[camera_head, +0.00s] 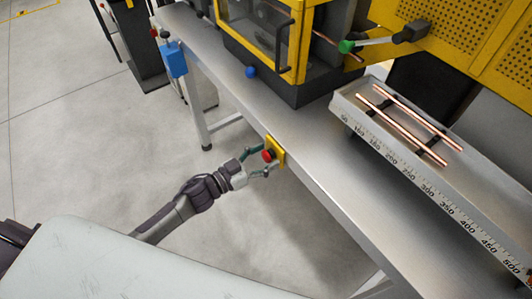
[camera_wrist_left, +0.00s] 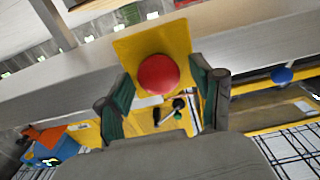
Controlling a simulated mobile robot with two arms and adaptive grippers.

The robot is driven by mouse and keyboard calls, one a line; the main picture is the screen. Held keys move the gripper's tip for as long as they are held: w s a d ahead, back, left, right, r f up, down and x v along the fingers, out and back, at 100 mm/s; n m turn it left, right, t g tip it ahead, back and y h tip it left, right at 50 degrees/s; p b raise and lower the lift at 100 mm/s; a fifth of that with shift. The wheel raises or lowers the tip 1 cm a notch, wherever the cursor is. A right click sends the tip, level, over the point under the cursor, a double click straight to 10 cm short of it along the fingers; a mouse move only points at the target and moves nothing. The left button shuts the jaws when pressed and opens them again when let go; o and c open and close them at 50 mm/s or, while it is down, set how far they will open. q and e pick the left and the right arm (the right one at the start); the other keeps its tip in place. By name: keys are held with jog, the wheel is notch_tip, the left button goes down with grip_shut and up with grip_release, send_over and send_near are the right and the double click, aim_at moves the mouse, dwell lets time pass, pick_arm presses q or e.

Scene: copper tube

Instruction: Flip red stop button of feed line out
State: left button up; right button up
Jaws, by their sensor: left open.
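The red stop button (camera_head: 267,155) sits on a yellow plate (camera_head: 276,148) fixed to the front edge of the metal table. In the left wrist view the round red button (camera_wrist_left: 158,74) stands on the yellow plate (camera_wrist_left: 125,46), centred between the fingers. My left gripper (camera_head: 261,161) is open, its two green-padded fingers on either side of the button. It also shows in the left wrist view (camera_wrist_left: 161,92). I cannot tell whether the fingers touch the plate. My right gripper is not in view.
Copper tubes (camera_head: 402,131) lie on a ruled tray (camera_head: 390,150) at the right of the table. A yellow-framed machine (camera_head: 263,50) stands at the back, with a blue knob (camera_head: 251,72) near it. A blue box (camera_head: 173,59) hangs at the table's left end.

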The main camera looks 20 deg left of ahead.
pick_arm(q)
jog(key=shift+w+d, duration=0.2)
grip_shut()
dwell(0.3)
jog(key=shift+s+a+p, duration=0.35)
jog(key=shift+s+a, duration=0.05)
jog(key=shift+s, duration=0.05)
grip_release()
jog(key=shift+s+a, duration=0.1)
jog(key=shift+s, duration=0.05)
